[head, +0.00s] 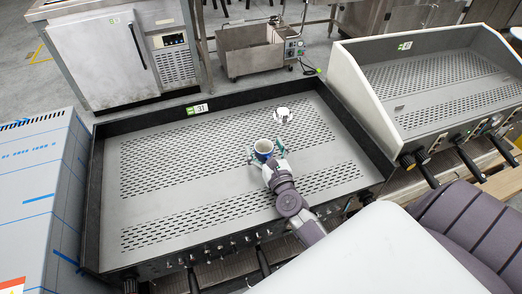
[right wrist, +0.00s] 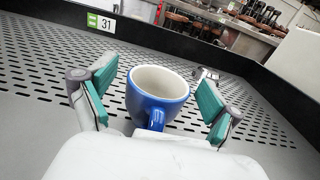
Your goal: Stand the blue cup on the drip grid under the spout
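The blue cup (head: 264,147), white inside, stands upright on the slotted metal top of the machine; in the right wrist view the cup (right wrist: 158,98) is in the middle with its handle toward me. My right gripper (head: 266,156) is open around it; the green-padded fingers (right wrist: 155,103) are on either side, with gaps to the cup. The slotted drip grid (head: 175,140) spreads across the machine top. A small white round fitting (head: 283,115) is just behind the cup; I cannot tell whether it is the spout. My left gripper is not in view.
A dark raised rim (head: 92,200) borders the back and sides of the machine top, with a "31" label (head: 197,109) at the back. Knobs and levers line the front. A second slotted machine (head: 440,85) stands at right. The grid left of the cup is clear.

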